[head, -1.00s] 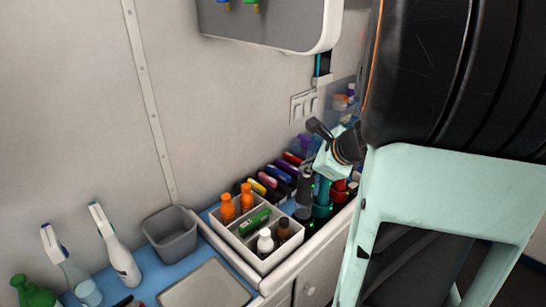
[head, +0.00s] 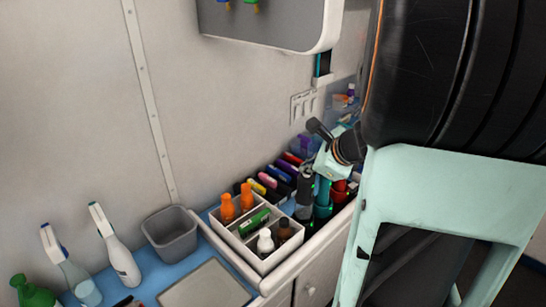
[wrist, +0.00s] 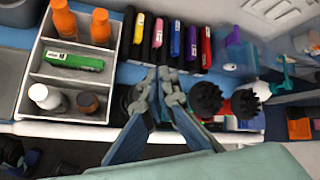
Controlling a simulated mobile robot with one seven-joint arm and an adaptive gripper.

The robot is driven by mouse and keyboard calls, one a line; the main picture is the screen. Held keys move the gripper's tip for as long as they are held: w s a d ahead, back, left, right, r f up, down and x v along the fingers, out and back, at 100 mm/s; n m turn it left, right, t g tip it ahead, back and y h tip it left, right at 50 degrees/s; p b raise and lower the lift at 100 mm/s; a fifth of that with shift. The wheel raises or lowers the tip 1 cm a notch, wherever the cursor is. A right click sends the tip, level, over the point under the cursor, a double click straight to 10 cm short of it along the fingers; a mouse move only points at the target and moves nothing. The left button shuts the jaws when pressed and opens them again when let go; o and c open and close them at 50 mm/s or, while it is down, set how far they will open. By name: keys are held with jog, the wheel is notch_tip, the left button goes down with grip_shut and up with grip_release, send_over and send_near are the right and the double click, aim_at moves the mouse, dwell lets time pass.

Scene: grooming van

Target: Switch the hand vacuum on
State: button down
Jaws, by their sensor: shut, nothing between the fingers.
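My gripper (wrist: 165,78) is shut with nothing between its fingers. In the wrist view its fingertips are just right of the white divided tray (wrist: 38,75), in front of a row of dark-cased items. Two dark ribbed round tops (wrist: 206,98) (wrist: 245,104) stand upright to the right of the fingers. In the head view a teal upright body (head: 322,193) stands close to the gripper. I cannot tell which item is the hand vacuum; its switch is not readable.
The tray holds orange bottles (head: 227,207), a green box (head: 254,222) and small white and brown bottles. A grey bin (head: 171,236) and spray bottles (head: 115,248) stand farther left on the blue counter. The wall rises close behind.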

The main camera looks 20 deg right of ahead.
aim_at(306, 179)
jog(key=shift+f+b, duration=0.35)
jog(key=shift+f, duration=0.1)
jog(key=shift+r+p, duration=0.35)
jog(key=shift+r, duration=0.1)
notch_tip(306, 179, up, 6)
jog(key=p, duration=0.5)
dwell(0.5)
